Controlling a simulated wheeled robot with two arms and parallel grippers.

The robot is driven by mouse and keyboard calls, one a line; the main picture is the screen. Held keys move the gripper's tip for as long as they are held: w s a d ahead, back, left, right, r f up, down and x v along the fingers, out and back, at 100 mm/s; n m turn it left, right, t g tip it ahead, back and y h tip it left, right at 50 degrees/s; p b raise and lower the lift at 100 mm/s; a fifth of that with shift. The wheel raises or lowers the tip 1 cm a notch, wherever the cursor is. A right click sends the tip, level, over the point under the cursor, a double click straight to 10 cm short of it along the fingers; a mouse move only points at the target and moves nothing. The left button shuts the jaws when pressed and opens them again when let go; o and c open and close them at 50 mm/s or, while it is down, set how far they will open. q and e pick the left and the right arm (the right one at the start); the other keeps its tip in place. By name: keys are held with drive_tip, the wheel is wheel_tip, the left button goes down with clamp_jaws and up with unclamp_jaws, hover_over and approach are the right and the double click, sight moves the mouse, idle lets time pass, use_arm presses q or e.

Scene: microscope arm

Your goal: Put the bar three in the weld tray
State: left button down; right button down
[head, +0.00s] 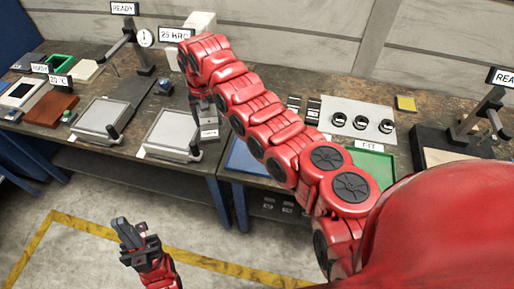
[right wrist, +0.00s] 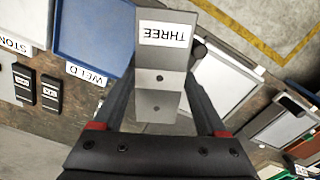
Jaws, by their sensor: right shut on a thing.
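Bar three (right wrist: 148,70) is a grey metal bar with a white label reading THREE. My right gripper (right wrist: 163,85) is shut on it, with a finger on either side. In the head view the bar (head: 208,128) hangs below the right gripper, near the table's front edge. The weld tray (right wrist: 95,35) is blue with a WELD label, and lies left of the bar in the right wrist view. In the head view the weld tray (head: 244,160) is partly hidden behind my right arm. My left gripper (head: 138,245) is low over the floor, away from the table; its jaw opening is unclear.
A grey plate device (head: 172,133) with a dark handle stands left of the bar. A green tray (head: 372,168) lies right of my arm, below a plate with black rings (head: 350,121). Two small dark labelled blocks (right wrist: 37,88) lie near the weld tray.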

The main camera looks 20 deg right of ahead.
drive_tip(key=s+d+f+m+p, duration=0.1)
drive_tip(key=s+f+m+p, duration=0.45)
drive_tip(key=s+f, duration=0.75)
drive_tip(key=n+b, duration=0.1)
drive_tip(key=b, duration=0.6)
approach(245, 150)
drive_tip(key=s+a+f, duration=0.3)
drive_tip(key=shift+s+f, duration=0.1)
drive_tip(key=shift+s, duration=0.15)
drive_tip(key=shift+w+d+r, duration=0.3)
drive_tip(key=shift+w+d, duration=0.45)
drive_tip(key=shift+w, duration=0.1)
drive_tip(key=shift+w+d+r+p, duration=0.15)
drive_tip(key=shift+w+d+p, duration=0.1)
drive_tip(key=shift+p, duration=0.2)
drive_tip(key=shift+w+d+f, duration=0.2)
drive_tip(key=shift+w+d, duration=0.3)
drive_tip(key=shift+w, duration=0.15)
drive_tip(key=shift+w+d+p, duration=0.1)
drive_tip(key=shift+p, duration=0.25)
drive_tip(key=shift+f+p, duration=0.55)
drive_tip(key=shift+f, duration=1.3)
